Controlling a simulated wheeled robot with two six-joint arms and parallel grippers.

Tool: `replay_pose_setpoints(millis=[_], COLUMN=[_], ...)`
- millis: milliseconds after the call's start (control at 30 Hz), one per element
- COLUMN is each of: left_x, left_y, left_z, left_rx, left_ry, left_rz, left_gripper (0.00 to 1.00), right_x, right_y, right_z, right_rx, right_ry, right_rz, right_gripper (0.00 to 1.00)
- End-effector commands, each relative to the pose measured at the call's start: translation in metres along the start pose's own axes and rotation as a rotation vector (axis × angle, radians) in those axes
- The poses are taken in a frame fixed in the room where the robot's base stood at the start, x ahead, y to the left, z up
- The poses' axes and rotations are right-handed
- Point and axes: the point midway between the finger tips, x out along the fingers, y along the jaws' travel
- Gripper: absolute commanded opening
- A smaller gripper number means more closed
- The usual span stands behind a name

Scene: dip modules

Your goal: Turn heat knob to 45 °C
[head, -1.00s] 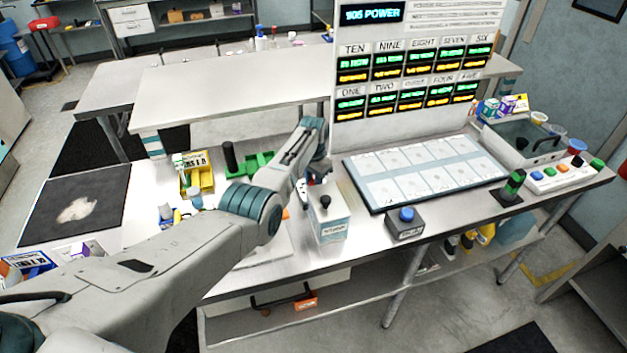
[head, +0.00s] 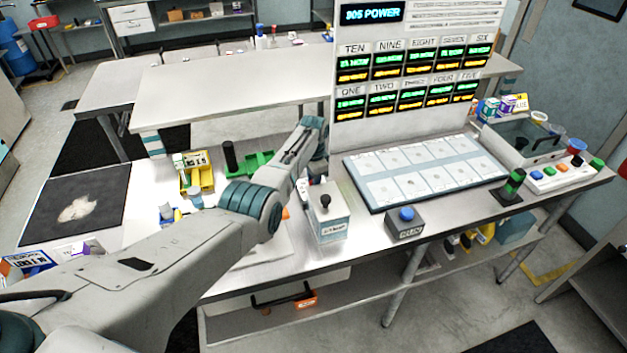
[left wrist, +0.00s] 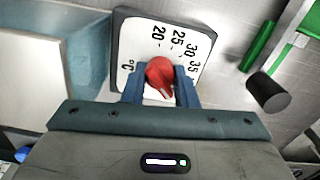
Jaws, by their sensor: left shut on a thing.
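The red heat knob (left wrist: 160,75) sits on a white dial plate (left wrist: 150,30) with a dark edge in the left wrist view. The numbers 20, 25, 30 and 35 and a °C mark are readable; the rest of the scale is hidden by my gripper. The knob's narrow end with a pale mark faces down toward my gripper's palm. My left gripper (left wrist: 160,88) is shut on the knob, one blue finger on each side. In the head view my arm hides the knob and fingers. My right gripper is not in view.
A green rack (left wrist: 265,45) and a dark cylinder (left wrist: 268,92) stand right of the dial in the left wrist view. In the head view, a white box with a black knob (head: 330,222) and a blue-button box (head: 405,225) stand right of my arm.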

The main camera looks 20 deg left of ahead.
Motion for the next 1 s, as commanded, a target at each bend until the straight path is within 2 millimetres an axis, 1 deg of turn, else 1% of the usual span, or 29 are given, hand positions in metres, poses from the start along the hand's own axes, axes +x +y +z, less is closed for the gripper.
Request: replay_pose_setpoints(millis=[200,233,300,333,567,700,833,900,1000], left_x=[-0.003,-0.003,-0.002,-0.002,-0.001,-0.005,-0.019,-0.030,-0.048], left_y=[-0.002,-0.002,-0.001,-0.001,-0.001,-0.001,-0.001,-0.001,-0.001], left_z=[-0.001,-0.001,-0.001,-0.001,0.000,-0.001,-0.001,-0.001,-0.001], left_rx=[0.000,0.000,0.000,0.000,-0.001,-0.001,-0.001,-0.001,-0.001], left_ry=[0.003,0.003,0.003,0.003,0.001,0.002,0.003,0.004,0.005], left_rz=[-0.004,-0.004,-0.004,-0.003,-0.002,-0.003,-0.003,-0.004,-0.005], left_gripper=[0.03,0.32,0.46,0.48,0.48,0.48,0.48,0.48,0.48], right_x=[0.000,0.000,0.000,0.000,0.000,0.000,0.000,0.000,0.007], right_y=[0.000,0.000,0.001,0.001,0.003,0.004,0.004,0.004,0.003], right_z=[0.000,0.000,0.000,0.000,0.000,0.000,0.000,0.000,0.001], right_rx=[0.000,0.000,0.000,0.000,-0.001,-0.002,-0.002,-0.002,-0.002], right_ry=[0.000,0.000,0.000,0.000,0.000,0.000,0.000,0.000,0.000], right_rz=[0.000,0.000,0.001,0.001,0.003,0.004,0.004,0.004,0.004], right_gripper=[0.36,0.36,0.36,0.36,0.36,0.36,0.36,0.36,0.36])
